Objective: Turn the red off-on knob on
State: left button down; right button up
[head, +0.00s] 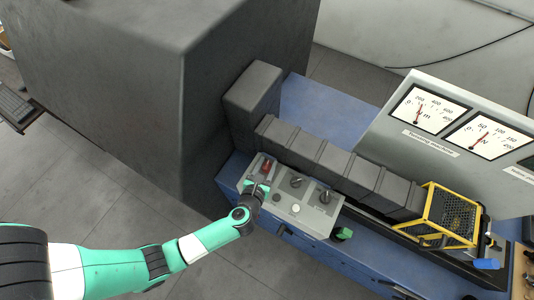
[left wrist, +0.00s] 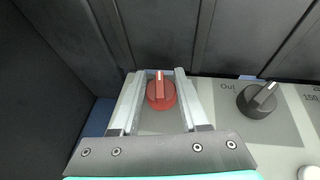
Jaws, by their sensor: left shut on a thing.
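The red off-on knob (head: 266,167) sits at the upper left end of the grey control panel (head: 302,211). It shows clearly in the left wrist view (left wrist: 161,95), with its raised grip and pale mark pointing to the top of that picture. My left gripper (head: 263,172) is over this end of the panel. In the left wrist view its two fingers (left wrist: 160,80) stand on either side of the red knob and are shut on it. The labels around the knob are hidden or too small to read. My right gripper is in neither view.
Two black knobs (head: 296,181) (head: 325,197) and a white button (head: 295,209) are on the same panel. A row of dark blocks (head: 330,158) rises just behind it. A large dark cabinet (head: 150,80) stands to the left. A yellow cage (head: 452,216) is at right.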

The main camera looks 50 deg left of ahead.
pick_arm(q)
jog(key=m+h+p, duration=0.2)
jog(key=m+t+h+p, duration=0.1)
jog(key=h+p, duration=0.1)
jog(key=p, duration=0.1)
jog(key=m+t+h+p, duration=0.1)
jog(key=m+h+p, duration=0.1)
jog(key=shift+a+r+m+p, duration=0.2)
jog(key=shift+r+m+p, duration=0.1)
jog(key=shift+r+p, duration=0.1)
jog(key=shift+f+m+h, duration=0.15)
jog(key=shift+m+h, duration=0.25)
jog(key=shift+h, duration=0.2)
jog(key=shift+f+m+h+p, duration=0.1)
jog(key=shift+m+h+p, duration=0.3)
jog(key=shift+h, duration=0.1)
jog(key=shift+f+m+h, duration=0.15)
jog(key=shift+m+h, duration=0.65)
jog(key=shift+h, duration=0.1)
jog(key=shift+d+m+g+h+b, duration=0.2)
jog(key=shift+m+g+h+b, duration=0.4)
jog(key=shift+m+h, duration=0.7)
jog(key=c, duration=0.7)
grip_release()
